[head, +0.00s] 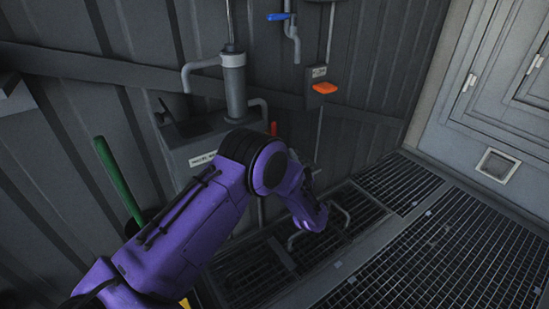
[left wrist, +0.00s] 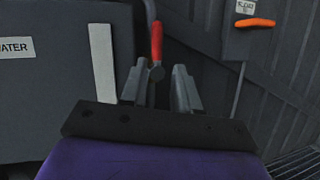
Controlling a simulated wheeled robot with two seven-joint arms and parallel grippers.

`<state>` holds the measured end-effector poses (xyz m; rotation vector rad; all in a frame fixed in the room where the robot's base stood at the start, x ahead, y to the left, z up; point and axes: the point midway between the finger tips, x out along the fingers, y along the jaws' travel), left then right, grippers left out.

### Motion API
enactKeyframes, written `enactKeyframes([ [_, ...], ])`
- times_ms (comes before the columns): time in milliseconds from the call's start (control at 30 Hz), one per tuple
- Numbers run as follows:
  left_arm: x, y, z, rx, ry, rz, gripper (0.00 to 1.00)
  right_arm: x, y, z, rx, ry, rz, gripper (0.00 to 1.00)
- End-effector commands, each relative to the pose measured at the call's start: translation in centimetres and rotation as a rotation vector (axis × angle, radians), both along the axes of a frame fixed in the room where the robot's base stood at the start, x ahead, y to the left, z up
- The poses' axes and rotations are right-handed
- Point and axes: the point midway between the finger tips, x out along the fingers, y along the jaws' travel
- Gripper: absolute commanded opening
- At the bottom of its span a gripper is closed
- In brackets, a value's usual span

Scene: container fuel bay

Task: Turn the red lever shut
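The red lever (left wrist: 156,42) stands upright above its dark pivot in the left wrist view, on a grey pipe beside the tank. In the head view only a small part of the red lever (head: 273,128) shows behind my purple left arm. My left gripper (left wrist: 160,74) is open, with one grey finger on each side of the lever's lower end. The lever is closer to the left finger. I cannot tell whether they touch. In the head view my arm hides most of this gripper. My right gripper is in neither view.
The grey tank (head: 192,138) with a white label is behind my arm. An orange handle (head: 325,88) on a wall box is to the right, and a blue valve handle (head: 278,16) is above. A green handle (head: 118,178) leans at left. Open floor grating (head: 440,255) lies at right.

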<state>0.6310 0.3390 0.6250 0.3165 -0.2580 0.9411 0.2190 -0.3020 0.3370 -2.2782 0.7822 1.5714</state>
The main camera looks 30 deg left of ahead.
Motion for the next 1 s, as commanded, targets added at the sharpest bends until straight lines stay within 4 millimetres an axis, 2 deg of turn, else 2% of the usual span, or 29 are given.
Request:
enactKeyframes([
  [33, 0.3, 0.1, -0.4, -0.030, -0.074, 0.000, 0.30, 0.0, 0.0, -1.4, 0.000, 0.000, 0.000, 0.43],
  [133, 0.6, 0.5, 0.5, -0.061, -0.147, 0.000, 0.30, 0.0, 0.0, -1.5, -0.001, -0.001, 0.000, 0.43],
  [600, 5.1, 7.5, 4.1, -0.063, -0.147, 0.000, 0.30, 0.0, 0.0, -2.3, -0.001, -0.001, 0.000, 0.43],
  [733, 5.7, 8.2, 4.5, -0.061, -0.144, -0.002, 0.30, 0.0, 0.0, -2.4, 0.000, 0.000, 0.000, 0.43],
  [967, 5.8, 8.3, 4.6, -0.062, -0.142, -0.002, 0.30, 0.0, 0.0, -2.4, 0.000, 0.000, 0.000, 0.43],
  [1000, 5.8, 8.3, 4.6, -0.062, -0.142, -0.002, 0.24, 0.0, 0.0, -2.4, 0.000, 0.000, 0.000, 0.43],
])
